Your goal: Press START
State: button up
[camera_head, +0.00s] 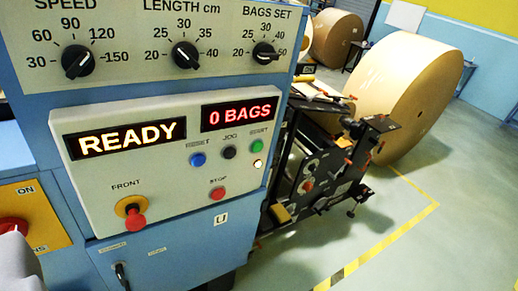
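The green START button (257,146) sits at the right end of a row of three on the pale control panel (180,205). Its label above is small but seems to read START. A black JOG button (229,152) and a blue button (198,160) are to its left. A small lit white lamp (257,163) is just below it. A red STOP button (218,193) is lower. The left display (126,139) reads READY and the right display (240,113) reads 0 BAGS. No gripper fingers show, and nothing touches the START button.
A red FRONT knob (134,215) juts from the panel, lower left. Dials for speed (77,61), length (186,55) and bags set (264,53) are above. Right of the cabinet are a black roll stand (325,165) and large kraft roll (405,90). Yellow-black tape (400,232) marks the floor.

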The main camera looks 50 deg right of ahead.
grip_shut()
dwell(1.6)
